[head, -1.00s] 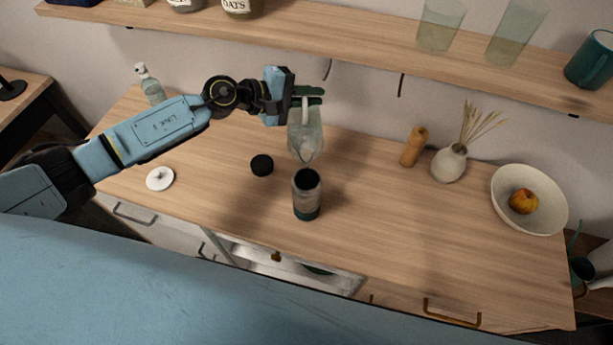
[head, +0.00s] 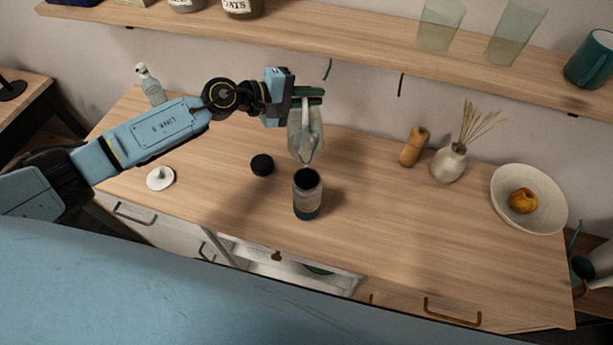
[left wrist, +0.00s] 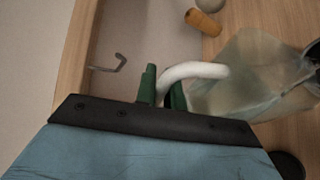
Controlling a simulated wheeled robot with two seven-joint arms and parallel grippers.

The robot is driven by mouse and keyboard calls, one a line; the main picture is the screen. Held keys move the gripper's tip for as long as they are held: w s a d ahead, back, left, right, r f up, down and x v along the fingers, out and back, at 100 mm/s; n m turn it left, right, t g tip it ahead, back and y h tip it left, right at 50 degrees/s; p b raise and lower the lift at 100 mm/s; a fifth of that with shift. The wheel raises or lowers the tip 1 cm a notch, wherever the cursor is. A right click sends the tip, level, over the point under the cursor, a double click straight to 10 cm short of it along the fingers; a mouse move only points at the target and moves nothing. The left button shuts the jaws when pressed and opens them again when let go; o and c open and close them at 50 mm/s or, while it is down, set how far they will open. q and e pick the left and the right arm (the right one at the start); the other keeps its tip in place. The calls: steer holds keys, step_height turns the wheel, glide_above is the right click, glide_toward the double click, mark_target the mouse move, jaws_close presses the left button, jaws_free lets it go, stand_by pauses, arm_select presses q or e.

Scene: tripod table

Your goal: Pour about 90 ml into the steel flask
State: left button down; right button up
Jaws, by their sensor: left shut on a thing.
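The steel flask (head: 307,195) stands upright and open on the wooden counter, with a dark green base. Its rim shows at the right edge of the left wrist view (left wrist: 313,50). My left gripper (head: 308,94) is shut on the white handle of a clear pitcher (head: 306,140), just behind and above the flask. The pitcher is tipped, its spout end pointing down at the flask's mouth; the handle also shows in the left wrist view (left wrist: 190,72). I cannot make out a stream or the level inside the flask. My right gripper is not in view.
A black lid (head: 262,165) lies left of the flask, and a white disc (head: 160,178) farther left. A soap bottle (head: 150,85) stands at the back left. A wooden mill (head: 413,147), a reed vase (head: 449,163) and a fruit bowl (head: 530,200) stand right. A shelf (head: 330,45) runs above.

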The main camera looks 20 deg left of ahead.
arm_select(q)
steer(key=shift+s+d+r, duration=0.25)
steer(key=shift+s+r, duration=0.15)
steer(key=shift+s, duration=0.2)
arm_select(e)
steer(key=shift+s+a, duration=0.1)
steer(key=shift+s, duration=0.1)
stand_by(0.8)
